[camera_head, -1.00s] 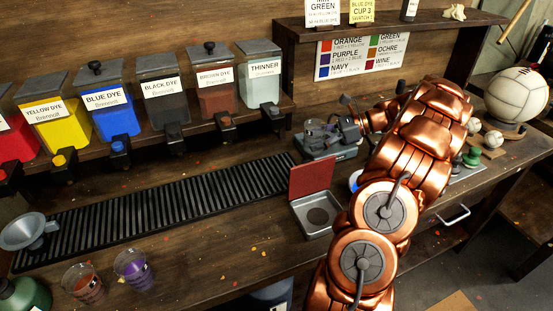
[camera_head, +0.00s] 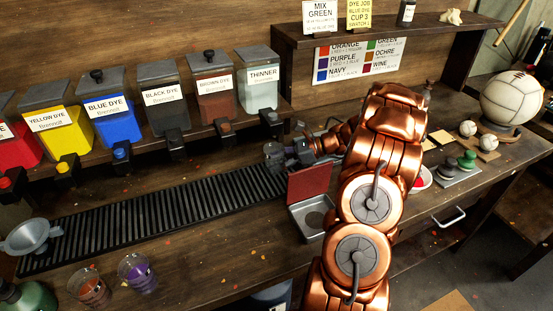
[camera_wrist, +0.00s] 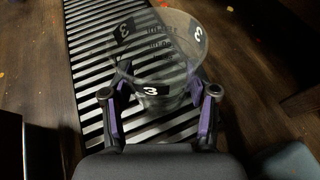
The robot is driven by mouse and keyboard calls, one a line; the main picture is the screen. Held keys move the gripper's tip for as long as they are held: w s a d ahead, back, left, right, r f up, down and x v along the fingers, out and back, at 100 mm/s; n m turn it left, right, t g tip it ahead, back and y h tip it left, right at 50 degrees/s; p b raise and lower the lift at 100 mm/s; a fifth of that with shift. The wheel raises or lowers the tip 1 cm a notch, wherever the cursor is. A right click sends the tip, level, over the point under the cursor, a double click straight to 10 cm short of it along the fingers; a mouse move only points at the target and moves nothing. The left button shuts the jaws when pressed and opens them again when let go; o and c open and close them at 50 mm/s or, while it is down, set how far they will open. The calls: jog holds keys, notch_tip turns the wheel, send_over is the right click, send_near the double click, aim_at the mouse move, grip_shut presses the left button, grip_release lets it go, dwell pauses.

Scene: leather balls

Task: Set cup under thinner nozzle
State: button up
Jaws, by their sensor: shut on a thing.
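A clear cup marked 3 (camera_wrist: 160,50) is held in my gripper (camera_wrist: 160,112), with one finger on each side of it. In the head view my gripper (camera_head: 285,155) is over the right end of the black slatted drip tray (camera_head: 180,210), and the cup is hard to make out there. The white thinner dispenser (camera_head: 262,92) is the rightmost one on the shelf.
Black, brown, blue (camera_head: 110,120) and yellow dye dispensers line the shelf to the left. A funnel (camera_head: 32,235) and two cups of dye (camera_head: 137,272) are at the left front.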

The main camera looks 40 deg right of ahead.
jog(key=o, duration=1.2)
jog(key=shift+f, duration=0.1)
jog(key=b+v, duration=0.2)
jog(key=v, duration=1)
jog(key=shift+b, duration=0.4)
